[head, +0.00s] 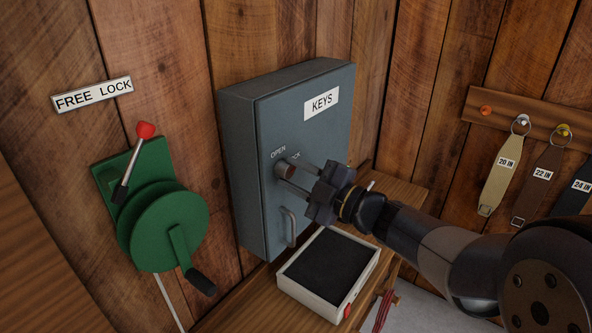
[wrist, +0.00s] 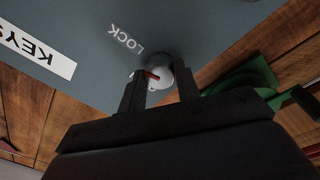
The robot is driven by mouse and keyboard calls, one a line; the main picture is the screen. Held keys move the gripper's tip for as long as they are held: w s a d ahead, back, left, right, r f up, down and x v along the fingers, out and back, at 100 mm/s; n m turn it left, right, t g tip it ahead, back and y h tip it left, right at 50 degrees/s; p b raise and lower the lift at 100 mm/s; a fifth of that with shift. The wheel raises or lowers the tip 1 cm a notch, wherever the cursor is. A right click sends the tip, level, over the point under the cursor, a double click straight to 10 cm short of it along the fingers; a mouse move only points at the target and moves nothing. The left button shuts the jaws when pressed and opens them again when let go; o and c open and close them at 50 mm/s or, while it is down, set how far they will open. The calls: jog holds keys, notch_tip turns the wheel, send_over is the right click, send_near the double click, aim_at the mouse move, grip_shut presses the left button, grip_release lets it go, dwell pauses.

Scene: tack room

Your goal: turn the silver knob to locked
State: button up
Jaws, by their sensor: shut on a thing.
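The silver knob (head: 284,171) sits on the front of a blue-grey key cabinet (head: 262,205), below the labels OPEN and LOCK. The word LOCK (wrist: 125,38) is up and left of the knob there. The OPEN label is out of the wrist view.
A cabinet handle (head: 290,228) is just below the knob. A tray with a dark lining (head: 290,287) lies on the wooden shelf below. A green winch (head: 165,230) with a red-tipped lever is on the wall at left. Straps (head: 500,178) hang on a rack at right.

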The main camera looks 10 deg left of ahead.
jog(key=shift+m+p, duration=0.4)
jog(key=shift+m, duration=0.9)
jog(key=shift+t, duration=0.3)
jog(key=o, duration=1)
jog(key=b+v, duration=0.2)
jog(key=v, duration=0.8)
jog(key=shift+s+d, duration=0.2)
jog(key=shift+d, duration=0.15)
jog(key=shift+a, duration=0.1)
